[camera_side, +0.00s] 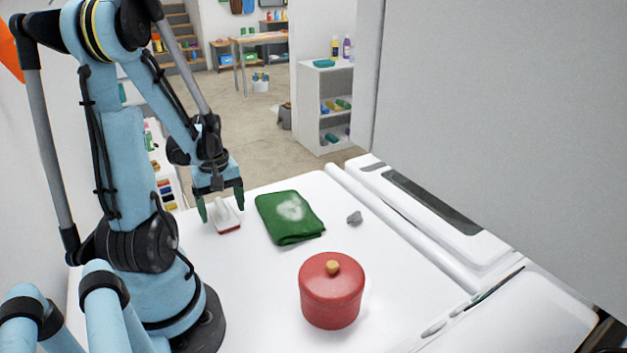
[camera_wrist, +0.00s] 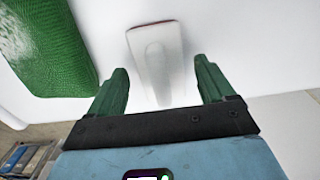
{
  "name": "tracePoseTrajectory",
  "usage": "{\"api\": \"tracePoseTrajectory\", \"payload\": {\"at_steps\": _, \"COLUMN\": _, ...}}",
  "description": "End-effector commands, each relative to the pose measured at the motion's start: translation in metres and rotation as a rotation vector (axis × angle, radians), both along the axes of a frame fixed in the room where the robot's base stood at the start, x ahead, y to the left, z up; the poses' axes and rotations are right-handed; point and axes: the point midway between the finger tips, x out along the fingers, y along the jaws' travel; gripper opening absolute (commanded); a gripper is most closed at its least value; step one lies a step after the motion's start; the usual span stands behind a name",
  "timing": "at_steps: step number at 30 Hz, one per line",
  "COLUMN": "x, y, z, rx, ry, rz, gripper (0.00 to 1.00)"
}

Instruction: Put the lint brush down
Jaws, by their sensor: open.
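The lint brush (camera_side: 228,215) is white with a red edge along its base. It rests on the white work surface, left of the folded green cloth. In the wrist view the lint brush (camera_wrist: 156,62) lies ahead of and between the green fingertips, with a gap on both sides. My gripper (camera_side: 220,205) is open, low over the surface at the brush. The wrist view shows both fingers of my gripper (camera_wrist: 160,88) spread apart with nothing clamped between them.
The green cloth (camera_side: 289,217) carries a pale fuzzy patch. A grey lump (camera_side: 354,217) lies to its right. A red lidded pot (camera_side: 331,291) stands nearer the camera. A raised white ledge (camera_side: 408,229) and a grey panel (camera_side: 480,120) bound the right side.

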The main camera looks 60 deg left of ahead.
Motion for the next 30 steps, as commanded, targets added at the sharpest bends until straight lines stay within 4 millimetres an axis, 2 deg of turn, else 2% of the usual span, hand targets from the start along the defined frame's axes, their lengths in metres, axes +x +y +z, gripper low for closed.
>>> {"api": "tracePoseTrajectory", "payload": {"at_steps": 21, "x": 0.000, "y": 0.000, "z": 0.092, "rx": -0.002, "ry": 0.000, "rz": 0.000, "gripper": 0.82}}
{"api": "tracePoseTrajectory", "payload": {"at_steps": 30, "x": 0.002, "y": -0.002, "z": 0.110, "rx": 0.001, "ry": -0.003, "rz": -0.012, "gripper": 0.82}}
